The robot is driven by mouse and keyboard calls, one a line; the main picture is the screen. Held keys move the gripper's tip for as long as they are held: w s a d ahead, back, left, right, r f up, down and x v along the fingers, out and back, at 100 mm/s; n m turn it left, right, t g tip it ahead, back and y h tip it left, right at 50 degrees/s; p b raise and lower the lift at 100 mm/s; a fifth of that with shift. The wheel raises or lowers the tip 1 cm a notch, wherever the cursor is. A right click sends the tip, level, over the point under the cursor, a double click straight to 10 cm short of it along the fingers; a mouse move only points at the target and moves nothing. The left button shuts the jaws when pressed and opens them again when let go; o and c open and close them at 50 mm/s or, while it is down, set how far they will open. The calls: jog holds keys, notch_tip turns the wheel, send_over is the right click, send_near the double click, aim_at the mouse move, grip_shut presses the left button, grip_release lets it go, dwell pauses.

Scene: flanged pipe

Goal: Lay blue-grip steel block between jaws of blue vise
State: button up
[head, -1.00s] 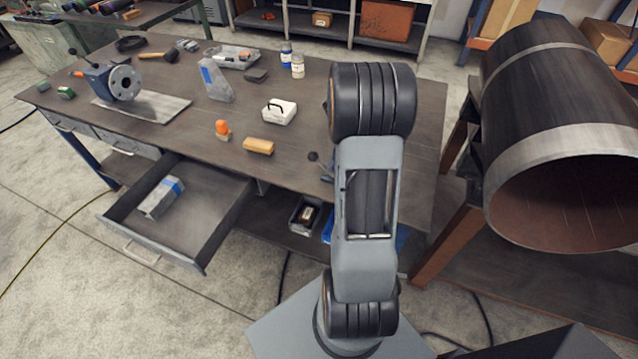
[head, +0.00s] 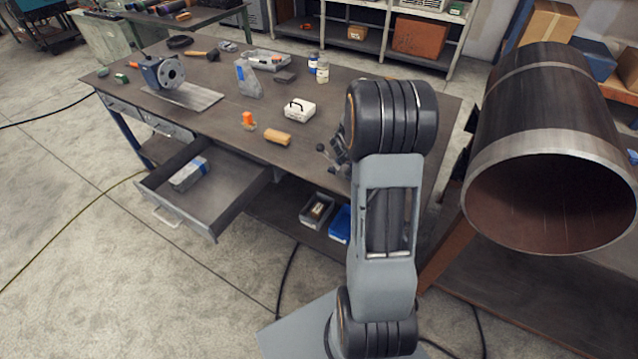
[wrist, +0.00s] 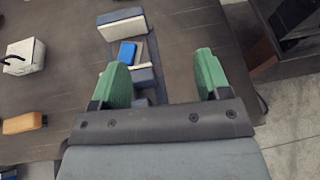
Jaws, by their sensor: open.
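A steel block with a blue band (head: 188,175) lies in the open drawer in the head view. In the wrist view, a vise-like fixture with a pale-faced, dark blue jaw (wrist: 122,25) stands on the bench beyond my gripper. A bright blue piece (wrist: 127,52) shows between that jaw and a nearer dark blue part; I cannot tell what it is. Dark ball-ended handles (head: 333,170) show beside my arm in the head view, where the rest is hidden. My gripper (wrist: 160,63) has green fingers spread apart with nothing held, above the bench near the fixture.
The open drawer (head: 215,222) juts from the bench front. A large pipe (head: 545,150) stands right.

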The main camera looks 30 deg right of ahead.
jog(key=a+f+t, duration=0.1)
jog(key=a+f, duration=0.4)
jog(key=a, duration=0.5)
jog(key=a+f+n+y, duration=0.1)
jog(key=a+f, duration=0.4)
jog(key=a, duration=0.4)
jog(key=shift+a+t, duration=0.4)
jog(key=shift+w+f, duration=0.1)
jog(key=shift+w, duration=0.05)
jog(key=s+r+m+g+y, duration=0.25)
jog(key=s+m+g, duration=0.55)
jog(key=s+m, duration=0.5)
jog(key=s+a+r+m+t+y, duration=0.2)
jog(key=a+r+m+y, duration=0.2)
jog(key=a+r+m, duration=0.2)
jog(key=s+a+r+m+t+y, duration=0.3)
jog(key=a+r+m+y, duration=0.1)
jog(key=r, duration=0.7)
jog(key=shift+a+m+t+y, duration=0.35)
jog(key=shift+a+m, duration=0.55)
jog(key=shift+a, duration=0.15)
jog(key=shift+s, duration=0.1)
